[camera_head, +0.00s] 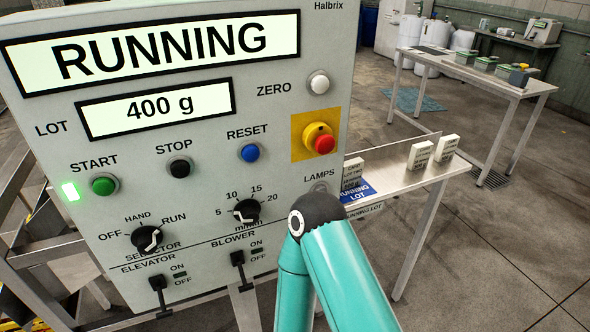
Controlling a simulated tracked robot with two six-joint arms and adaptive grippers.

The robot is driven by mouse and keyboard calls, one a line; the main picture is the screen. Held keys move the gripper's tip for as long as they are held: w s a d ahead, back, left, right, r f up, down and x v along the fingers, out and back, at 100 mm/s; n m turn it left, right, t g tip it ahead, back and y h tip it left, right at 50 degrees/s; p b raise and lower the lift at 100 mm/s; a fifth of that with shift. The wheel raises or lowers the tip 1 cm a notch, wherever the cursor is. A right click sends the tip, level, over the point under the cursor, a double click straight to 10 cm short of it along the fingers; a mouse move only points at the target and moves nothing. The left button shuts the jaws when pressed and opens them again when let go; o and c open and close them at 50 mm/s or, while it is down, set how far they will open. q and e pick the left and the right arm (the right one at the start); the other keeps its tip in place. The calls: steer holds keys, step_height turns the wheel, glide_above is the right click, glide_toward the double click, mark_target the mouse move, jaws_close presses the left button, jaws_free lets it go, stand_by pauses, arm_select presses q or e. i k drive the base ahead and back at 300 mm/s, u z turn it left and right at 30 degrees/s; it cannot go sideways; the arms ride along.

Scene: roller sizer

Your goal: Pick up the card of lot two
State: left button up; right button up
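Small white cards with dark print stand on a light side table (400,185) right of the control panel. Two of them, one card (420,156) and another card (446,148), stand side by side toward the table's right end. A third card (350,168) stands by the blue "RUNNING LOT" marker (357,190), close to the panel's edge. The print is too small to tell surely which is lot two. A teal arm of mine with a dark joint rises at bottom centre and hides part of the table's near left. Neither gripper shows.
The grey control panel (200,215) fills the left, its display (160,52) reading RUNNING and its lot display (155,108) 400 g. A red stop button (325,144) sits near its right edge. A farther table (540,86) holds several devices. Floor at right is clear.

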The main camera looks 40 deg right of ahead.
mark_target(353, 168)
steer(key=z, duration=0.8)
steer(key=i, duration=0.1)
steer(key=u, duration=1.9)
steer(key=k, duration=1.5)
steer(key=z, duration=1.25)
steer(key=i, duration=1.2)
steer(key=z, duration=0.1)
